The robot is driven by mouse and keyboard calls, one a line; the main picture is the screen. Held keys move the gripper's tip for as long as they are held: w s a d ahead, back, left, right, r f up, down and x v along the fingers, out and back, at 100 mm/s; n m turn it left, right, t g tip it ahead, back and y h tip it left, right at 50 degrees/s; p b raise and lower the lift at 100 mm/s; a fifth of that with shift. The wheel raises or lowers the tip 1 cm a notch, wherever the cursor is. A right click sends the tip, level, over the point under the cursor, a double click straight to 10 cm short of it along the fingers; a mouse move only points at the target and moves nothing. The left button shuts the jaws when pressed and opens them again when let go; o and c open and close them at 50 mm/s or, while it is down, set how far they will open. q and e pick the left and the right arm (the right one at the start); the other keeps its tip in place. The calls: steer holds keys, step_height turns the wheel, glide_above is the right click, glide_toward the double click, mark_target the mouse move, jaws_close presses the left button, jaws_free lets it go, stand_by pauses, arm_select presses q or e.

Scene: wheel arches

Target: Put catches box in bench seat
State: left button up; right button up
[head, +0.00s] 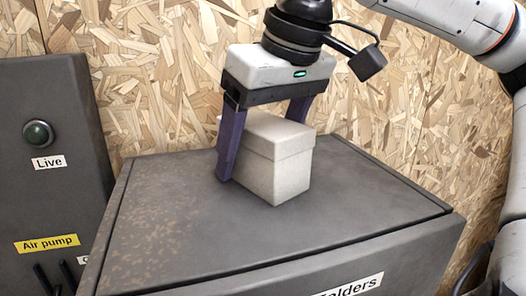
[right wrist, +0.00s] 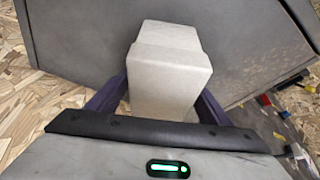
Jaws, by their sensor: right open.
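A pale lidded box (head: 276,160), which I take for the catches box, stands upright on the closed dark grey lid of a chest (head: 180,220). I take this chest for the bench seat; its front label reads in part "olders". My right gripper (head: 262,150) is over the box, with its purple fingers on either side of it. It is open, and I cannot tell whether the fingers touch the box. In the right wrist view the box (right wrist: 168,72) stands between the purple fingers (right wrist: 160,98). My left gripper is not in view.
A dark grey cabinet (head: 50,150) with a round green button, a "Live" label and a yellow "Air pump" label stands at the left. A chipboard wall (head: 150,80) rises behind. Small coloured pieces (right wrist: 264,101) lie at the right in the right wrist view. The lid's front left is clear.

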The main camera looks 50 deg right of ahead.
steer(key=shift+w+f, duration=0.15)
steer(key=shift+f, duration=0.1)
steer(key=shift+f, duration=0.15)
steer(key=shift+c, duration=0.2)
steer(key=c, duration=1.5)
steer(key=shift+o, duration=0.2)
